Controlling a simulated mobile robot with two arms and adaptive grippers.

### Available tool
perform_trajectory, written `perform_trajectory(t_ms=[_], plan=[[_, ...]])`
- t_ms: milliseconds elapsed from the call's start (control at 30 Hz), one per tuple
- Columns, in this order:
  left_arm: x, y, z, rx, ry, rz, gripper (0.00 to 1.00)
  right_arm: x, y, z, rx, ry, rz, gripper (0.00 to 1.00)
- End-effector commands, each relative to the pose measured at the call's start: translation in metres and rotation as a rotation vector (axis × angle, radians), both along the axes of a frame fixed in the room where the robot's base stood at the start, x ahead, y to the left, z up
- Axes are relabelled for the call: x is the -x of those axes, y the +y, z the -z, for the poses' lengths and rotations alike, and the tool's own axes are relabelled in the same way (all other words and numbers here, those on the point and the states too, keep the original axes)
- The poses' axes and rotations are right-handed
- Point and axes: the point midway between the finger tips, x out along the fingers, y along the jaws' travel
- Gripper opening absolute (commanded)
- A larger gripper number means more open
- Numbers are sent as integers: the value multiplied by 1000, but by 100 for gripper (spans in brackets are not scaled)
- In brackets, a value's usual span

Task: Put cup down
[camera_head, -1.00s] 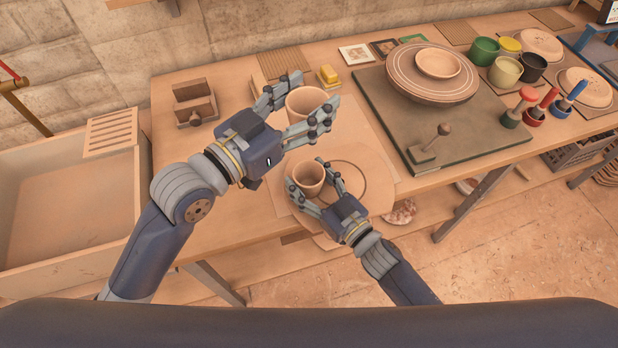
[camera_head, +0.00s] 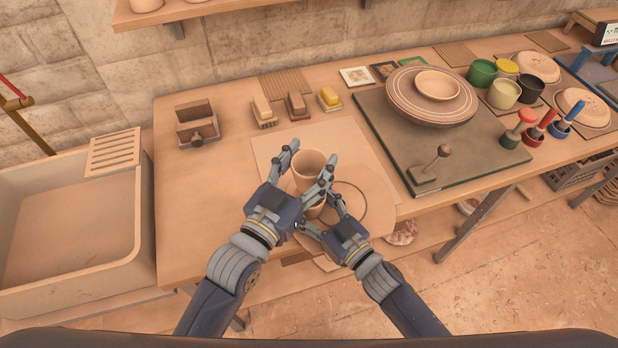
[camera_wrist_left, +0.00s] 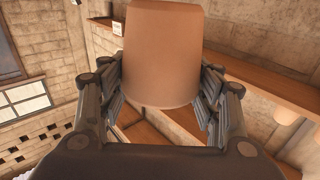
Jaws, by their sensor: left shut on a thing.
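My left gripper (camera_head: 303,172) is shut on a clay cup (camera_head: 306,162). The cup also fills the upper middle of the left wrist view (camera_wrist_left: 163,55), between the fingers. In the head view this cup sits directly above and partly overlaps a second clay cup (camera_head: 311,210); I cannot tell if they touch. My right gripper (camera_head: 322,215) has its fingers around the lower cup. Whether they press on it is hidden. Under the cups lies a pale board (camera_head: 376,207) with a dark ring drawn on it.
Small brushes or blocks, including a yellow one (camera_head: 330,97), stand behind the cups. A dark slab (camera_head: 455,150) with a wide plate (camera_head: 405,85) is at right, with coloured pots beyond. A wooden box (camera_head: 196,122) stands at back left; the table's left part is clear.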

Motion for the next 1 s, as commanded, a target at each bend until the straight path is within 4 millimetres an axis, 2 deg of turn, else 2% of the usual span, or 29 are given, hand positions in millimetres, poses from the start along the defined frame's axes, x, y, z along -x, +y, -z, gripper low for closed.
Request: perform_trajectory(t_ms=[300,1000], plan=[[0,0,38,0,0,1,31,0,0,0,1,1,0,34],[0,0,52,0,-1,1,31,0,0,0,1,1,0,34]])
